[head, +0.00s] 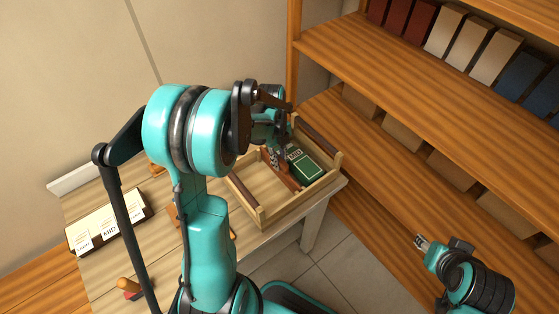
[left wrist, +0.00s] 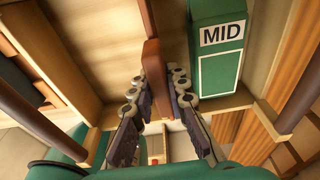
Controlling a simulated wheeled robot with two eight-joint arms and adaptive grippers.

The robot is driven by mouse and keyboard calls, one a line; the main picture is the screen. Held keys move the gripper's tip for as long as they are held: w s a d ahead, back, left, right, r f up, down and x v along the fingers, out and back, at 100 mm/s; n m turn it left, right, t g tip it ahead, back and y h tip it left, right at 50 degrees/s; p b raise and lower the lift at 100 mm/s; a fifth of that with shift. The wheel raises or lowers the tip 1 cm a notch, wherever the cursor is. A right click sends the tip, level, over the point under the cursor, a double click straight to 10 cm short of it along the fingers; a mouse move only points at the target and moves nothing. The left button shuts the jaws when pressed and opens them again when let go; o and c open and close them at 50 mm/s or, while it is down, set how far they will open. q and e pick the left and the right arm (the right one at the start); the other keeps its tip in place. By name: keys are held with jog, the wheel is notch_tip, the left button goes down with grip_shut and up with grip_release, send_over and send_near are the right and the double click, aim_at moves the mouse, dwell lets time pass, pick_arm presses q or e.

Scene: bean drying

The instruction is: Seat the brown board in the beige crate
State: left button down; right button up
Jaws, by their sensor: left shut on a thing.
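The brown board (head: 284,174) stands on edge inside the beige crate (head: 300,203), beside a green box (head: 306,166). My left gripper (left wrist: 157,78) is shut on the brown board, which also shows between its fingers in the left wrist view (left wrist: 153,62). The green box, labelled MID (left wrist: 220,45) in the left wrist view, is just right of the board, with a gap. The board's lower edge is hidden, so I cannot tell whether it touches the crate floor. My right gripper (head: 421,241) is away at lower right, apparently empty; its jaw opening is unclear.
The crate has dark bars along two sides (head: 243,190). A label tray (head: 107,228) lies at the table's left, with a wooden-handled tool (head: 129,288) nearer. Shelves (head: 430,80) with bags and boxes stand at right. My left arm hides the table's middle.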

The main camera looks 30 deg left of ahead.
pick_arm(q)
jog(key=shift+r, duration=0.2)
jog(key=c, duration=1.4)
grip_release()
jog(key=shift+r, duration=0.1)
jog(key=shift+w+a+r+p, duration=0.1)
jog(key=shift+a+r+p, duration=0.05)
jog(key=shift+r+p, duration=0.85)
jog(key=shift+a+r+p, duration=0.2)
jog(key=shift+r+p, duration=0.45)
jog(key=shift+r, duration=0.6)
jog(key=shift+w+a+r+p, duration=0.1)
jog(key=shift+a+r+p, duration=0.05)
jog(key=shift+r+p, duration=0.85)
jog(key=shift+r, duration=0.15)
jog(key=shift+d, duration=0.1)
